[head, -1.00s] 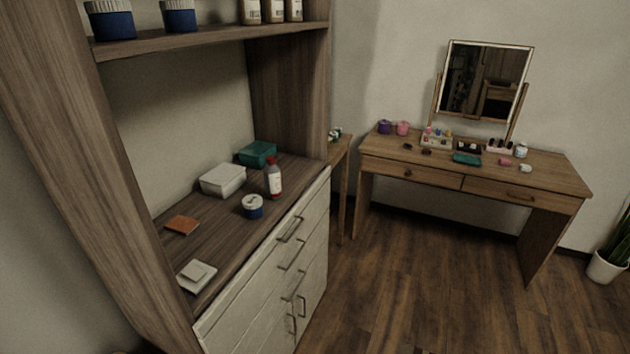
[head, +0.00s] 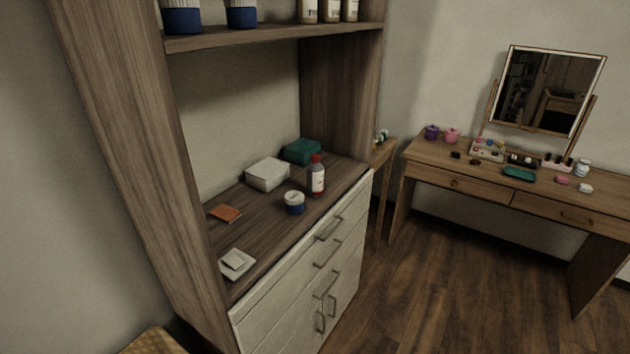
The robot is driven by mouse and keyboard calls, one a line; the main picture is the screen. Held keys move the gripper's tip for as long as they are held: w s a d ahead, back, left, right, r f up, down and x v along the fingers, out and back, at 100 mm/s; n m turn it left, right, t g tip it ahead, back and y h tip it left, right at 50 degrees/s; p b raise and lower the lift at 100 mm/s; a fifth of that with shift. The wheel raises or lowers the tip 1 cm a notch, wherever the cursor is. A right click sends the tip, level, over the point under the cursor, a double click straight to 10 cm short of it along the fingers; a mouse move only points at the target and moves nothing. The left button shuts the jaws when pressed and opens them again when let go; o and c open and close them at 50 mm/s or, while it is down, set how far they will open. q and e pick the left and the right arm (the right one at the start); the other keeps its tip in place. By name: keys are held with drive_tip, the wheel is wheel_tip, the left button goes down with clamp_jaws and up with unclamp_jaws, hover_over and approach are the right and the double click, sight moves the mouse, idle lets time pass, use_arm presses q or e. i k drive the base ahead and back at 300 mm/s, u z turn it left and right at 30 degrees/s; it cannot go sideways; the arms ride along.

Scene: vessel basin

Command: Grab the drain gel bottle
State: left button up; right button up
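A bottle with a red cap and a white label (head: 317,177) stands upright on the wooden counter of the cabinet (head: 270,236), near its front edge; it looks like the drain gel bottle, but its label is too small to read. Several pale bottles (head: 331,9) stand on the upper shelf, cut off by the top of the picture. Neither of my grippers shows in the head view.
Around the red-capped bottle are a blue and white jar (head: 294,202), a white box (head: 267,174) and a teal box (head: 301,151). An orange pad (head: 225,213) and white squares (head: 237,263) lie further left. A dressing table (head: 490,183) stands at right; the floor (head: 450,265) before it is clear.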

sight(315, 171)
drive_tip(key=z, duration=1.65)
drive_tip(key=i, duration=2.75)
drive_tip(key=u, duration=2.3)
